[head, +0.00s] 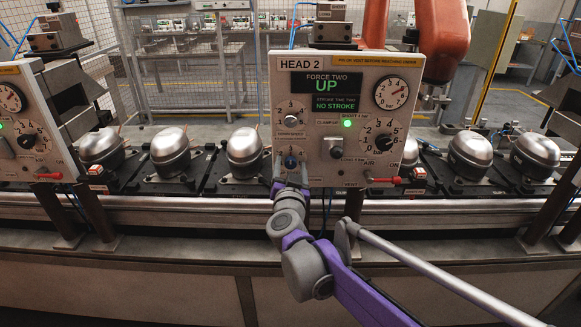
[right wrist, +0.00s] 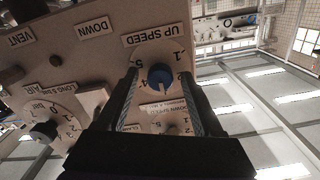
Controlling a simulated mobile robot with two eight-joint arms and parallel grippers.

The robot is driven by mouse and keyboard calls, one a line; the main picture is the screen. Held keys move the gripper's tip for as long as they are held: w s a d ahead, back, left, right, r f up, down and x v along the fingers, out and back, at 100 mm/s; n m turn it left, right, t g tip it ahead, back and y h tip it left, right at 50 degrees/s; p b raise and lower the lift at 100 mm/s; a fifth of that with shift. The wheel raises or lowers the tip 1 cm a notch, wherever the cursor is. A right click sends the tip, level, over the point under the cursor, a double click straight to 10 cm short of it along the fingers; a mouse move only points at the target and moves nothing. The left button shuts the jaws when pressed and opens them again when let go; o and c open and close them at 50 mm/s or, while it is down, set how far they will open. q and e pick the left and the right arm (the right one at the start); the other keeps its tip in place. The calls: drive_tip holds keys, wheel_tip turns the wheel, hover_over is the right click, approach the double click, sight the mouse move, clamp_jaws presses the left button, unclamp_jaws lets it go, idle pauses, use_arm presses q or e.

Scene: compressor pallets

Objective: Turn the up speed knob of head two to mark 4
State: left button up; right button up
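The head 2 panel (head: 350,80) stands in the middle of the head view. The blue up speed knob (head: 291,161) is at its lower left. In the right wrist view the blue knob (right wrist: 160,76) sits by the UP SPEED label, its pale pointer toward the bottom of the picture. The exact mark is too small to tell. My right gripper (head: 291,182) is at the knob from below. In the right wrist view its two fingers (right wrist: 161,80) are open on either side of the knob, with gaps visible. My left gripper is not in view.
A second knob (head: 291,121) is just above the blue one. A larger dial (head: 380,142) and a red-handled lever (head: 383,180) are at the panel's right. Silver compressors (head: 170,152) line the conveyor behind. Another panel (head: 28,130) stands at the left.

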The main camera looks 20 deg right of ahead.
clamp_jaws()
drive_tip(key=shift+m, duration=0.4)
drive_tip(key=m, duration=0.4)
drive_tip(key=shift+m, duration=0.4)
drive_tip(key=m+p, duration=0.1)
drive_tip(key=m, duration=0.5)
idle(0.5)
drive_tip(key=shift+o, duration=0.4)
unclamp_jaws()
